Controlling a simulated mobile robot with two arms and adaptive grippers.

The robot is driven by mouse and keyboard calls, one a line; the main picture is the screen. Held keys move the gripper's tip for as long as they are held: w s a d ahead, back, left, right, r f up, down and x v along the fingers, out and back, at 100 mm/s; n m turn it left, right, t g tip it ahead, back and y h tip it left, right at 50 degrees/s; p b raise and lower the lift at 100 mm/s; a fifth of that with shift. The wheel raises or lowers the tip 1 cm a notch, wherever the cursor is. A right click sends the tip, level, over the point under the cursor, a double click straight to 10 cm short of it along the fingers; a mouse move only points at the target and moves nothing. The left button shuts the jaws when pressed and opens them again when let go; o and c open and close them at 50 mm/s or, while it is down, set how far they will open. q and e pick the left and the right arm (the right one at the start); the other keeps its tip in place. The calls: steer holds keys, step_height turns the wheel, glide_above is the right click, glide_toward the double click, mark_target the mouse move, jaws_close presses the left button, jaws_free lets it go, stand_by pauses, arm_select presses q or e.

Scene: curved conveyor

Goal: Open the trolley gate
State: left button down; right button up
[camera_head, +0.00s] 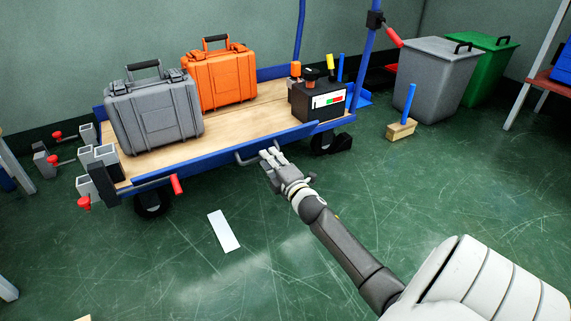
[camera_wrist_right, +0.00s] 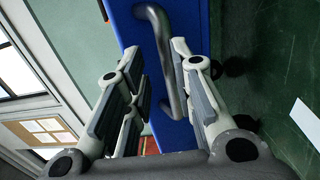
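The trolley has a wooden deck (camera_head: 240,118) and a low blue gate (camera_head: 225,157) along its near side, standing upright. A grey bar handle (camera_head: 246,158) sits on the gate's outer face. My right gripper (camera_head: 269,158) is at the handle's right end. In the right wrist view, the gripper (camera_wrist_right: 163,88) is open, its fingers apart on either side of the bent grey handle (camera_wrist_right: 166,60) on the blue gate (camera_wrist_right: 190,25). I cannot tell whether the fingers touch it. A red-handled latch (camera_head: 177,184) is near the gate's left end. My left gripper is not in view.
A grey case (camera_head: 155,112), an orange case (camera_head: 220,78) and a black box (camera_head: 318,101) stand on the deck. A white strip (camera_head: 224,231) lies on the clear green floor in front. Grey and green bins (camera_head: 436,80) stand at the back right.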

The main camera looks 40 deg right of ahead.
steer(key=p+v, duration=0.3)
steer(key=v, duration=0.6)
steer(key=shift+s+f, duration=0.2)
steer(key=shift+s, duration=0.05)
stand_by(0.4)
steer(key=shift+a, duration=0.1)
